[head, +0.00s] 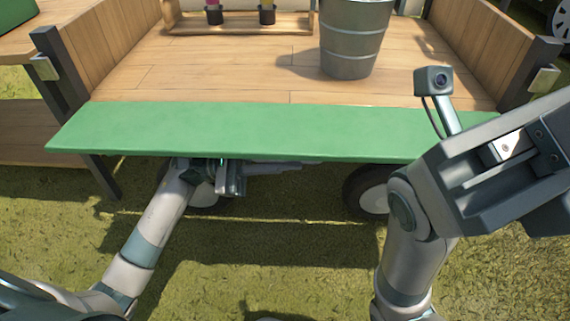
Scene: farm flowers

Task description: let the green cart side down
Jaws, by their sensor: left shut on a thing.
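The green cart side (230,130) is a long flat panel along the near edge of the wooden cart bed (200,75). It is folded outward toward me and lies roughly level with the bed; its exact tilt is hard to tell. My left gripper (228,168) is at the panel's near edge, left of its middle, and is shut on it. The panel hides part of the fingers. My right arm's end (505,160) is large in the right foreground and covers the panel's right end. Its fingers do not show clearly.
Dark corner posts with metal latches (45,68) stand at both sides. A wheel (368,192) shows under the panel. Grass (290,245) in front is clear.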

